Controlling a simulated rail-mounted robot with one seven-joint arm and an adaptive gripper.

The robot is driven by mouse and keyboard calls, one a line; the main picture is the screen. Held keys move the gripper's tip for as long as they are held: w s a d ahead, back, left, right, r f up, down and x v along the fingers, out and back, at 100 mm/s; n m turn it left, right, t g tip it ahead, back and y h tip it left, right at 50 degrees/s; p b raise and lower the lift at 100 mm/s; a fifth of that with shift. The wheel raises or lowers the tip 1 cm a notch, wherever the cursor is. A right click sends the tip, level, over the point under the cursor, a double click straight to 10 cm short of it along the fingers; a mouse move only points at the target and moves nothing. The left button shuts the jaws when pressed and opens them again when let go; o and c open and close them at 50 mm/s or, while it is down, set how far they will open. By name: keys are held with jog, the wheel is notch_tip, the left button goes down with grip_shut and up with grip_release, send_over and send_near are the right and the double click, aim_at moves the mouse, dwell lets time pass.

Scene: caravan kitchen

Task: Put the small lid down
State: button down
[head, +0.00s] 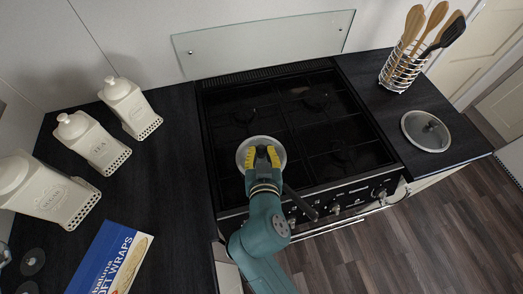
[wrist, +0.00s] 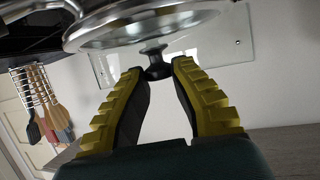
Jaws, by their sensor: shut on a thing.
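The small lid (head: 244,152), round with a pale rim, is over the front left of the black hob. My gripper (head: 262,152) reaches over it from the front, its yellow fingers at the lid's middle. In the wrist view the gripper (wrist: 158,70) is shut on the lid's dark knob (wrist: 154,52). The lid's silver rim (wrist: 205,18) spreads beyond the fingertips. More shiny metal, seemingly a pan, shows beside the lid at the top of the wrist view. I cannot tell whether the lid touches it.
A dark handle (head: 303,203) sticks out at the hob's front. A larger glass lid (head: 426,131) lies on the right counter, near a utensil rack (head: 397,76). White canisters (head: 92,143) and a wraps box (head: 108,262) stand left. Much of the hob (head: 315,110) is clear.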

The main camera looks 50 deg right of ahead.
jog(key=shift+f, duration=0.15)
jog(key=c, duration=1)
grip_release()
jog(key=shift+c, duration=0.2)
jog(key=shift+r, duration=0.2)
jog(key=b+v, duration=0.2)
jog(key=v, duration=0.9)
jog(key=w+a+r+n+t+y, duration=0.2)
jog(key=w+a+r+t, duration=0.15)
jog(key=r, duration=0.35)
jog(key=w+a+r+n+t+y, duration=0.2)
jog(key=w+r+t, duration=0.1)
jog(key=w+r, duration=0.25)
jog(key=a+r+n+t+y, duration=0.2)
jog(key=a+r+t, duration=0.1)
jog(key=r, duration=0.5)
jog(key=a+r+n+t+y, duration=0.3)
jog(key=r, duration=0.5)
jog(key=shift+s+r+y, duration=0.2)
jog(key=shift+r+y, duration=0.1)
